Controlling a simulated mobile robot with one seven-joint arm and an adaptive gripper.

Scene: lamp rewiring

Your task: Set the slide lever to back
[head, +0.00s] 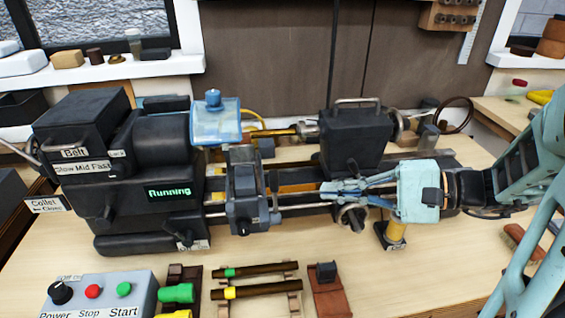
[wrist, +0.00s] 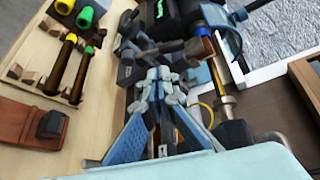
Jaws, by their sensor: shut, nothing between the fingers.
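The small lathe stands on the bench, and its display (head: 169,191) reads "Running". A grey-blue slide block (head: 245,190) sits across the bed left of my gripper, with a dark upright lever (head: 274,190) at its right side. I cannot read a label on this lever or tell its setting. My gripper (head: 323,190) is shut and empty, pointing left above the bed, to the right of the lever. In the wrist view the closed fingertips (wrist: 160,76) point at the slide parts (wrist: 136,52) and partly hide them; contact is unclear.
The black tailstock block (head: 357,138) stands behind my gripper. A handwheel (head: 351,217) and a yellow post (head: 395,232) are below it. A control box (head: 100,297) with Power, Stop and Start is at the front left. Rods on a rack (head: 258,270) lie in front.

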